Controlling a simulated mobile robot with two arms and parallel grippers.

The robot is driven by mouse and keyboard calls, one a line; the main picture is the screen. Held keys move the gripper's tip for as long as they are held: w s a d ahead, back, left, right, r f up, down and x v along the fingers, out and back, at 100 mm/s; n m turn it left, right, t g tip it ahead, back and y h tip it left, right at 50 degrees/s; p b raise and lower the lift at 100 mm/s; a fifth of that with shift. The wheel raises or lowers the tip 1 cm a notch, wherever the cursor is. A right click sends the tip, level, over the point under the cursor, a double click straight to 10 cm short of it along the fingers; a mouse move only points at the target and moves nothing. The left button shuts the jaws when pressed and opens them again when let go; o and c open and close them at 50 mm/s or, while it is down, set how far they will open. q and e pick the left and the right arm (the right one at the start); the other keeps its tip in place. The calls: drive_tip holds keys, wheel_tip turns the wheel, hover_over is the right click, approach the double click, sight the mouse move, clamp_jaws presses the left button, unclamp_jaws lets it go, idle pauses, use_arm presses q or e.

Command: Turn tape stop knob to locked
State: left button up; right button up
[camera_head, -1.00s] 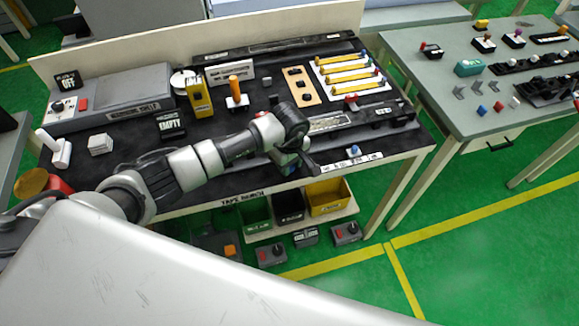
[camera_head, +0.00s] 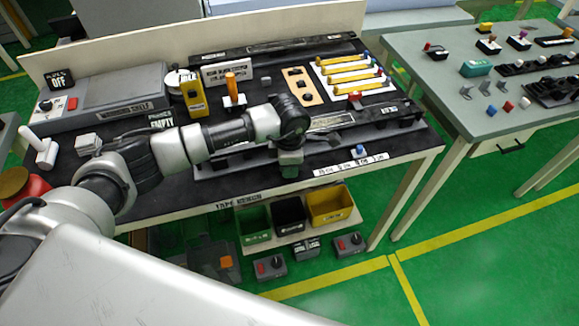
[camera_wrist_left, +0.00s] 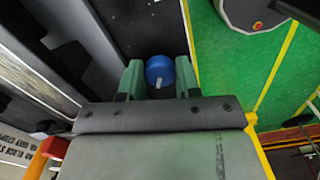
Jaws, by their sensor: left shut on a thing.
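In the left wrist view, a round blue knob (camera_wrist_left: 160,70) with a white mark sits between the green fingers of my left gripper (camera_wrist_left: 159,80). The white mark is on the side nearest the gripper body. The fingers are shut on the knob's sides. In the head view, my left gripper (camera_head: 290,165) points down at the front part of the black tape bench (camera_head: 235,185), and the knob it holds is hidden there. Which setting the knob points to cannot be read. My right gripper is not in view.
Another blue knob (camera_head: 360,150) stands right of the gripper, by a white label strip (camera_head: 350,164). A dark rail (camera_head: 335,122) lies behind. An orange-topped post (camera_head: 232,88) and a yellow block (camera_head: 194,97) stand further back. Bins (camera_head: 330,205) sit below the bench.

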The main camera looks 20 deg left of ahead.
use_arm(q)
drive_tip(key=n+b, duration=0.2)
drive_tip(key=n, duration=0.3)
drive_tip(key=shift+w+n, duration=0.1)
drive_tip(key=shift+n, duration=0.3)
drive_tip(key=n+b, duration=0.1)
drive_tip(key=n, duration=0.5)
drive_tip(key=shift+b, duration=0.3)
drive_tip(key=n, duration=0.5)
drive_tip(key=shift+n+b, duration=0.3)
drive_tip(key=n, duration=0.6)
drive_tip(key=shift+r, duration=0.1)
drive_tip(key=o, duration=0.9)
drive_tip(key=shift+o, duration=0.2)
wheel_tip(320, 180, up, 11)
drive_tip(key=b, duration=0.1)
